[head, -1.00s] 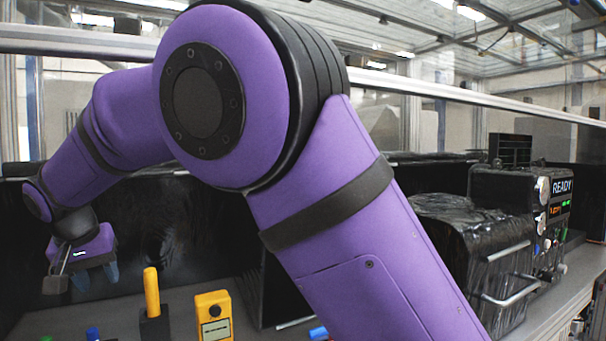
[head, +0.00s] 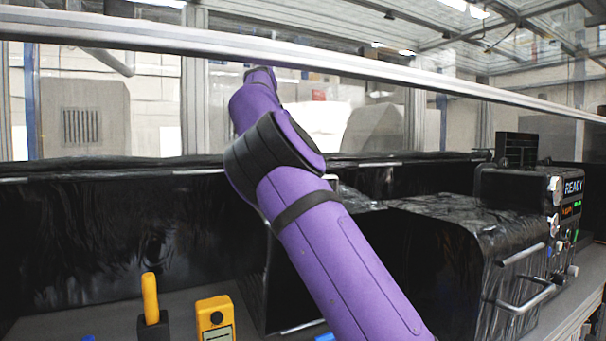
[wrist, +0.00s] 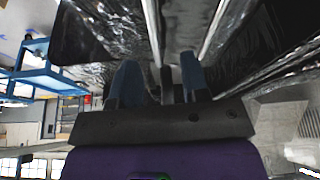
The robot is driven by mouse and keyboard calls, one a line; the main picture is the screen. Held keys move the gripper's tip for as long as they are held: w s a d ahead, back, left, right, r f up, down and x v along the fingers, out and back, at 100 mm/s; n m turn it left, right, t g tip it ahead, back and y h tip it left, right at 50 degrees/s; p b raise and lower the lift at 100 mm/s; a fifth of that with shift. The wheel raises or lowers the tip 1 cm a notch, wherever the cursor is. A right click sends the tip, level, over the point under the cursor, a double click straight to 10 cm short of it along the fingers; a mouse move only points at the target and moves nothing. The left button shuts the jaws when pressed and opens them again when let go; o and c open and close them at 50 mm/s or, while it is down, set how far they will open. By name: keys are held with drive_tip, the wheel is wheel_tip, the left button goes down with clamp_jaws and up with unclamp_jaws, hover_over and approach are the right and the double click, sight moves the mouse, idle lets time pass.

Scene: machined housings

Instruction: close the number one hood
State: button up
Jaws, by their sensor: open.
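A black glossy housing with metal bar handles (head: 530,297) stands on the bench at right in the head view; its wrinkled dark top (head: 435,210) shows. Another tall dark glossy panel (head: 120,230) spans the left. I read no hood number, so I cannot tell which is number one. My gripper is out of sight in the head view, where my arm reaches up and back. In the wrist view my gripper (wrist: 158,68) has two blue fingers apart, close to glossy black surfaces and pale metal bars or edges. I cannot tell whether it touches them.
A yellow handheld meter (head: 215,318) and a yellow-handled tool in a black block (head: 151,300) stand at the front. A panel reading READY (head: 573,187) is at right. A metal rail (head: 300,52) crosses above the bench.

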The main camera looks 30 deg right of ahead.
drive_tip(key=shift+m, duration=0.6)
drive_tip(key=d+f, duration=0.4)
drive_tip(key=f, duration=0.1)
drive_tip(key=d+f, duration=0.2)
drive_tip(key=shift+s+d+f, duration=0.3)
drive_tip(key=shift+s+f, duration=0.05)
drive_tip(key=shift+f, duration=0.05)
clamp_jaws()
